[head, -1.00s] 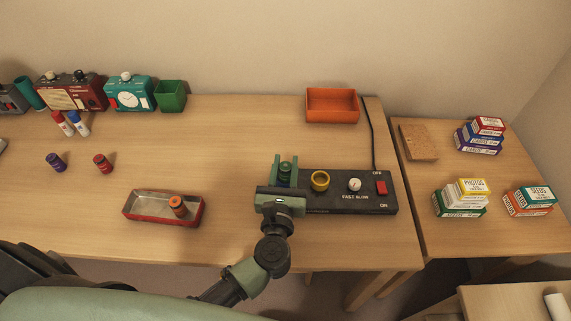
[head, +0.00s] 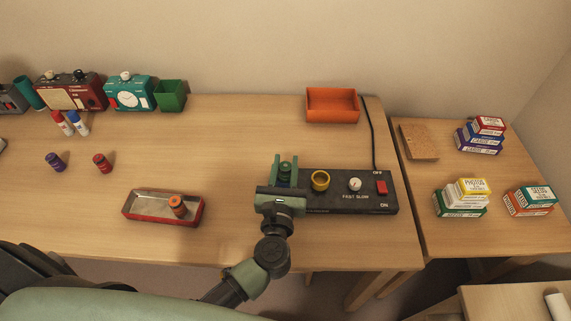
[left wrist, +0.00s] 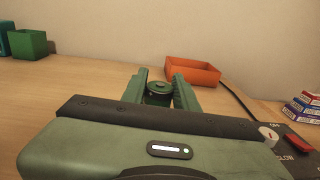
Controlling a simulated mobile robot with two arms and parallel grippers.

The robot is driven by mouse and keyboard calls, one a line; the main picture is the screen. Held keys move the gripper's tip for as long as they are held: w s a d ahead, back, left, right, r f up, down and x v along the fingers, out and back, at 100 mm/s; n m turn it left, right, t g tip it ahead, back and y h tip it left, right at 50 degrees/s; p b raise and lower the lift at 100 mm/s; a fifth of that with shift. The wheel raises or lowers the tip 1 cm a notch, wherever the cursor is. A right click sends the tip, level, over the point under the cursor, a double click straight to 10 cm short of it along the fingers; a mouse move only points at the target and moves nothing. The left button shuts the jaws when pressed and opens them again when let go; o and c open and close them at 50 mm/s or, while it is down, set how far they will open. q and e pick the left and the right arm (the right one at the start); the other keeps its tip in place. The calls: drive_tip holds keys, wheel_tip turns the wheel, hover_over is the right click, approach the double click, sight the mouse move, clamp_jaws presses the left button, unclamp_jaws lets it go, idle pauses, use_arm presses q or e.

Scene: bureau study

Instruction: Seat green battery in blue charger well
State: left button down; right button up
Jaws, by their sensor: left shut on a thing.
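My left gripper (head: 286,165) is at the left end of the black charger (head: 335,207), its fingers shut on the green battery (head: 286,175). The battery stands about upright, and its dark top shows between the fingers in the left wrist view (left wrist: 158,88). No blue well shows; the gripper covers that end of the charger. I cannot tell how deep the battery sits. A yellow well (head: 320,181) on the charger is open and empty. My right gripper is not in view.
The charger has a white knob (head: 355,184) and a red switch (head: 381,187). A red tray (head: 135,212) holds an orange battery (head: 178,205). Purple (head: 56,161) and red (head: 102,163) batteries stand at left. An orange bin (head: 332,117) is behind. The table middle is clear.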

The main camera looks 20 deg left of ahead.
sight(285, 174)
use_arm(q)
drive_tip(key=shift+f+b, duration=0.45)
drive_tip(key=shift+f, duration=0.1)
drive_tip(key=c, duration=1.4)
unclamp_jaws()
drive_tip(key=shift+o, duration=0.2)
drive_tip(key=shift+b+v, duration=0.4)
drive_tip(key=shift+v, duration=2.2)
drive_tip(key=shift+b+v, duration=0.75)
drive_tip(key=shift+v, duration=2.15)
